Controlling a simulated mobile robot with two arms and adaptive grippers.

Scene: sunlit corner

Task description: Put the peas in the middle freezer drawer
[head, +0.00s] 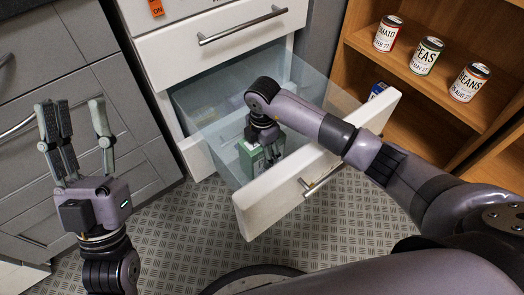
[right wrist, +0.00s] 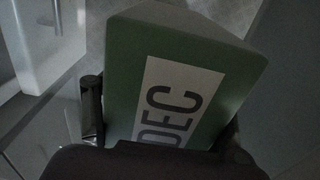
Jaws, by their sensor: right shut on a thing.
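A green box (head: 248,159) with a white label is inside the open, clear-walled freezer drawer (head: 215,103), which has a white front. In the right wrist view, the green box (right wrist: 205,62) shows "DEC" on its label; no product name is readable. My right gripper (head: 267,146) reaches down into the drawer and is shut on the green box. I cannot tell whether the box touches the drawer floor. My left gripper (head: 76,112) is open and empty, fingers up, left of the drawer. A can marked "PEAS" (head: 426,57) stands on the wooden shelf.
A closed white drawer (head: 215,42) is above the open one. Tomato (head: 387,33) and beans (head: 469,83) cans flank the peas can. A blue item (head: 377,89) is partly hidden behind the drawer front. Grey cabinets (head: 45,60) stand left; the patterned floor (head: 200,225) is clear in front.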

